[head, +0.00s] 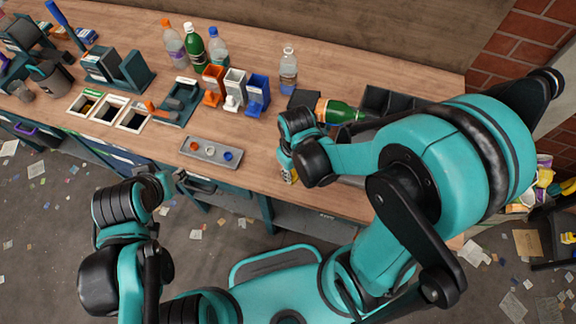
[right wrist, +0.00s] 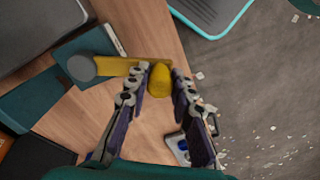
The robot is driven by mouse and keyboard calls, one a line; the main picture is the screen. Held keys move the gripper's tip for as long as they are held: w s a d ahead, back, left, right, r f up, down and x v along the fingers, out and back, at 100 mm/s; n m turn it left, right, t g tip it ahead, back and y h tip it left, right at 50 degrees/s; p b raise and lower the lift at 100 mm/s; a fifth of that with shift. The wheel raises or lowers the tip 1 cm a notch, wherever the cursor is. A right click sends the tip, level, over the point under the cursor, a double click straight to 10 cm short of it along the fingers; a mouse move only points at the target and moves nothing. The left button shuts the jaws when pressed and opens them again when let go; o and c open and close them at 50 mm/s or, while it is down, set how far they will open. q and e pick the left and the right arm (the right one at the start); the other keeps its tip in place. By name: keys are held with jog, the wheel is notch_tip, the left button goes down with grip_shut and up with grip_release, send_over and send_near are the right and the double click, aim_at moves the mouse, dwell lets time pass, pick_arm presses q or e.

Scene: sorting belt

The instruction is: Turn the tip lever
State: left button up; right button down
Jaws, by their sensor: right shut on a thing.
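The tip lever shows in the right wrist view as a yellow bar (right wrist: 118,66) running from a round grey hub to a rounded yellow knob (right wrist: 160,81). The hub sits on a teal bracket (right wrist: 60,82). My right gripper (right wrist: 162,76) is shut on the knob, one finger on each side. In the head view my right gripper (head: 289,160) hides most of the lever; only a bit of yellow shows below it. My left gripper (head: 195,184) is by the front edge of the bench, clear of the lever; its finger opening is unclear.
A green bottle (head: 342,112) lies on its side beyond my right gripper, beside dark trays (head: 385,102). A grey button panel (head: 211,152) lies left of it on the bench (head: 255,150). Orange, white and blue holders and several upright bottles stand farther back.

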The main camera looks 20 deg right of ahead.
jog(key=shift+s+d+n, duration=0.95)
jog(key=shift+n, duration=0.6)
jog(key=shift+s+d+n, duration=0.95)
jog(key=shift+n, duration=0.6)
jog(key=c, duration=1.3)
grip_release()
notch_tip(320, 180, up, 12)
